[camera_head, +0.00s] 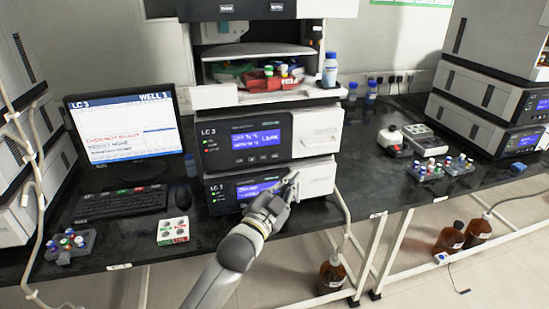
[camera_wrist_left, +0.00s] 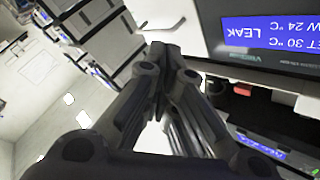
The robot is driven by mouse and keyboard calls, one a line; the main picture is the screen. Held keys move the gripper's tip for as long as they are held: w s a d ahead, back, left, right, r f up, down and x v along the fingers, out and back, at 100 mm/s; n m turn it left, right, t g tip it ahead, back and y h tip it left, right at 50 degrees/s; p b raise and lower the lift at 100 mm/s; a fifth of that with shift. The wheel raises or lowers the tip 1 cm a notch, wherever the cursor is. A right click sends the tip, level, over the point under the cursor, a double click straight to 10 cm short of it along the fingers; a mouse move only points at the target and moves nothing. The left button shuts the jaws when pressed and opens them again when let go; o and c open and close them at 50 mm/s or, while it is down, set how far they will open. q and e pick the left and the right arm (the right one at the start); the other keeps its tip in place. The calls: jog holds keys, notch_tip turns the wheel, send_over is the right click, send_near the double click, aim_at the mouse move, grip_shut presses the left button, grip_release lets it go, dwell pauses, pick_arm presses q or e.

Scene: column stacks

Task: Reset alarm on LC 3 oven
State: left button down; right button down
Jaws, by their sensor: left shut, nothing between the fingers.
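The LC 3 oven (camera_head: 219,157) is the upper dark-fronted module in the middle stack. Its blue display (camera_head: 257,138) carries text including LEAK, with small buttons below. A second module (camera_head: 215,205) with a blue display sits directly under it. My left gripper (camera_head: 291,177) is shut and empty, in front of the right part of the lower module, below and right of the LC 3 display. I cannot tell whether it touches the panel. In the left wrist view my fingers (camera_wrist_left: 163,52) are together, and a blue display with LEAK (camera_wrist_left: 268,33) shows at the upper right.
A monitor (camera_head: 122,127) headed LC 3 stands left of the stack, with a keyboard (camera_head: 120,203) and mouse (camera_head: 179,195). A white box with coloured buttons (camera_head: 173,231) lies near the bench front. Vial racks (camera_head: 447,165) and another stack (camera_head: 480,95) stand to the right.

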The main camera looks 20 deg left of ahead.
aim_at(275, 155)
pick_arm(q)
jog(key=shift+a, duration=0.1)
jog(key=w+a+b, duration=0.3)
jog(key=w+a, duration=0.2)
jog(key=w, duration=0.2)
jog(key=shift+w, duration=0.2)
dwell(0.4)
dwell(1.3)
jog(key=shift+w+a, duration=0.2)
jog(key=shift+w, duration=0.15)
jog(key=shift+w+a, duration=0.2)
jog(key=shift+w, duration=0.15)
dwell(0.6)
jog(key=shift+s+d, duration=0.1)
dwell(0.3)
jog(key=shift+s+d+p, duration=0.35)
jog(key=shift+s+p, duration=0.25)
jog(key=shift+s, duration=0.05)
